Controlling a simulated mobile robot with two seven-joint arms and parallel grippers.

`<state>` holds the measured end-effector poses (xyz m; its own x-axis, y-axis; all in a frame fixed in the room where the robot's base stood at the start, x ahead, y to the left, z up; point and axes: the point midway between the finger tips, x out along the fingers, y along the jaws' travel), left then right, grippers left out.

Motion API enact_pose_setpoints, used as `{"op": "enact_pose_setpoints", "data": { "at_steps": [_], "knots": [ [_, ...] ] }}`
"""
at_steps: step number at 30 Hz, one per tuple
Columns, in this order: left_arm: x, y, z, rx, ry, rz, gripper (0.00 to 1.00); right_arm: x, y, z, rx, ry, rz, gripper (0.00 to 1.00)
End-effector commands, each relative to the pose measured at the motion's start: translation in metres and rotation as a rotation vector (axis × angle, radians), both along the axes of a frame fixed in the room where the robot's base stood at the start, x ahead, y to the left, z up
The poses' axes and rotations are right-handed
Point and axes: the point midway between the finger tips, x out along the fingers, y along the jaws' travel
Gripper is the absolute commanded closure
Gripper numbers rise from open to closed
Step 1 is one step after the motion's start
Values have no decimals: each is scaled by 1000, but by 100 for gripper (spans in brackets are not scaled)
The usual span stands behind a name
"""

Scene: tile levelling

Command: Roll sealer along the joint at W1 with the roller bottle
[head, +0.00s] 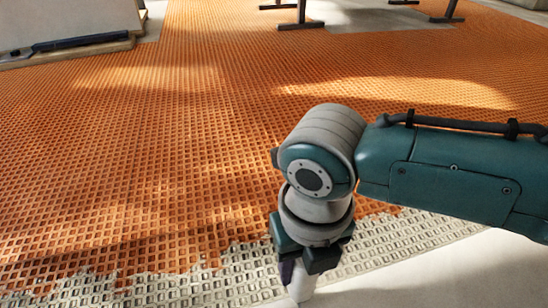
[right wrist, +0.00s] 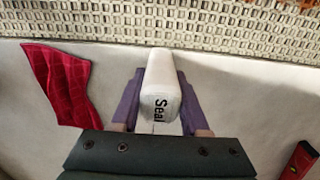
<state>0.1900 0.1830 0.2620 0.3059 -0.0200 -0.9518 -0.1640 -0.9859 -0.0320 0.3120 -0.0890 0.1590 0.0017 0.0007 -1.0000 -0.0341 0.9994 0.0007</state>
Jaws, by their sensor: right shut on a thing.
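My right gripper (head: 302,272) reaches down at the bottom middle of the head view. It is shut on a white bottle (head: 301,290), whose lower end is cut off by the frame. In the right wrist view the purple fingers of the right gripper (right wrist: 160,92) stand on both sides of the white bottle (right wrist: 161,76), which bears the dark letters "Seal". The bottle's roller tip cannot be made out. No W1 mark is readable. My left gripper is not in view.
An orange grid mat (head: 130,150) covers most of the floor, with a pale uncoated grid border (head: 230,280) in front. A red cloth (right wrist: 58,82) and a red tool (right wrist: 300,160) flank the bottle in the wrist view.

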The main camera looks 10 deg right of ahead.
Motion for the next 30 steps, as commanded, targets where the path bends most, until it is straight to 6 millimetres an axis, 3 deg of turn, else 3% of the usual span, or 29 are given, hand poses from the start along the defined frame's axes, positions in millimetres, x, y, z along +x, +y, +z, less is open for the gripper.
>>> {"op": "enact_pose_setpoints", "data": {
  "at_steps": [30],
  "knots": [
    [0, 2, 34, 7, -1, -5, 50, -38, -3, 1, -4, 7, 0, 100]
  ]
}}
